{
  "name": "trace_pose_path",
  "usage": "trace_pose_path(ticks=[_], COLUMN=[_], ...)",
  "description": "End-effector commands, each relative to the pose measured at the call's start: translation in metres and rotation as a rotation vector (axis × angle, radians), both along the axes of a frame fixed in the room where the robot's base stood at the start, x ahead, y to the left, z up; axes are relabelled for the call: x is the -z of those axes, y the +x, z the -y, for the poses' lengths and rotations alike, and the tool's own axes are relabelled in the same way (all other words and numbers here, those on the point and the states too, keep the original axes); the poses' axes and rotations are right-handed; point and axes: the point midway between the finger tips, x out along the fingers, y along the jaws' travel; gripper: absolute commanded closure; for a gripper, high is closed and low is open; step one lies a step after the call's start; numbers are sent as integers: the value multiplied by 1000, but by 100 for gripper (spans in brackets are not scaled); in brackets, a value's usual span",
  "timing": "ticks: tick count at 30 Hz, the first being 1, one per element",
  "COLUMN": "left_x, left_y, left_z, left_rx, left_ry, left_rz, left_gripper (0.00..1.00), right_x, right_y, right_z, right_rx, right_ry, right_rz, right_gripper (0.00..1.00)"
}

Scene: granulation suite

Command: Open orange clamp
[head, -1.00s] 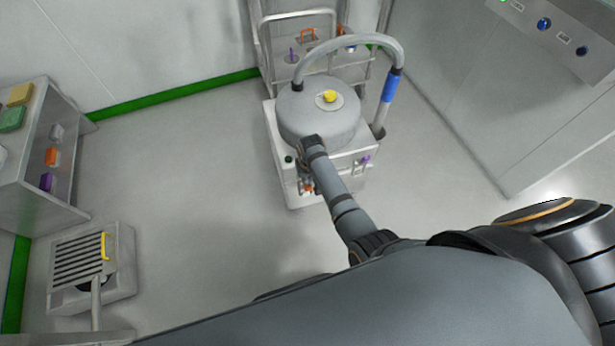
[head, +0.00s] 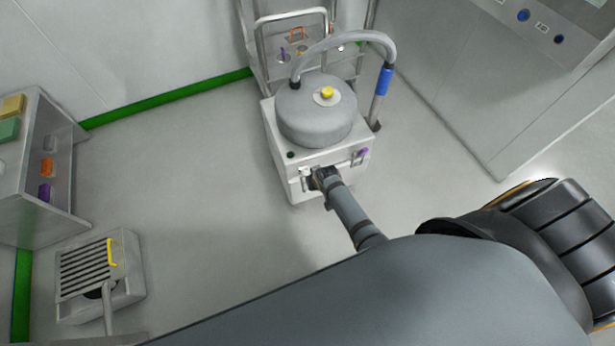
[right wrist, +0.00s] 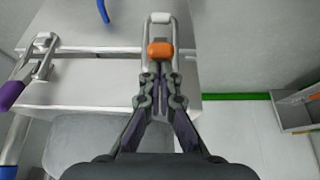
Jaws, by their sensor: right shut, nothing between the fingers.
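The orange clamp (right wrist: 160,50) is a metal loop latch with an orange tab, in the right wrist view on the side of the pale metal box. In the head view it is hidden behind my right gripper (head: 322,178). My right gripper also shows in the right wrist view (right wrist: 162,88). Its fingers are shut and empty, with the tips just short of the orange tab or against it; I cannot tell whether they touch. My left gripper is out of view.
A purple-handled clamp (right wrist: 10,94) sits on the same box (head: 282,135). A grey drum with a yellow knob (head: 327,93) and a hose stands on top. A rack with coloured blocks (head: 48,166) and a grated unit (head: 120,285) are at left. The floor between is clear.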

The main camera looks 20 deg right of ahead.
Motion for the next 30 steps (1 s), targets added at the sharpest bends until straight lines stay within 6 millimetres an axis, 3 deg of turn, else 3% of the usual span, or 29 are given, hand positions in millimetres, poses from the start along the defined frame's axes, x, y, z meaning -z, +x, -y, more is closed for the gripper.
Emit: trace_pose_path(ticks=[10, 14, 21, 30], left_x=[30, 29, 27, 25], left_y=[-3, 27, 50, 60], left_z=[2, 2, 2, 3], left_rx=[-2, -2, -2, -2], left_ry=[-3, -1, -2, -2], left_rz=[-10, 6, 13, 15], left_gripper=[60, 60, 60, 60], right_x=[34, 42, 50, 56], right_y=[-18, -20, -21, -22], right_z=[0, -1, 0, 0], right_rx=[-2, -3, -1, -1], right_ry=[-12, -16, -15, -15], right_rz=[314, 416, 413, 413], right_gripper=[100, 100, 100, 100])
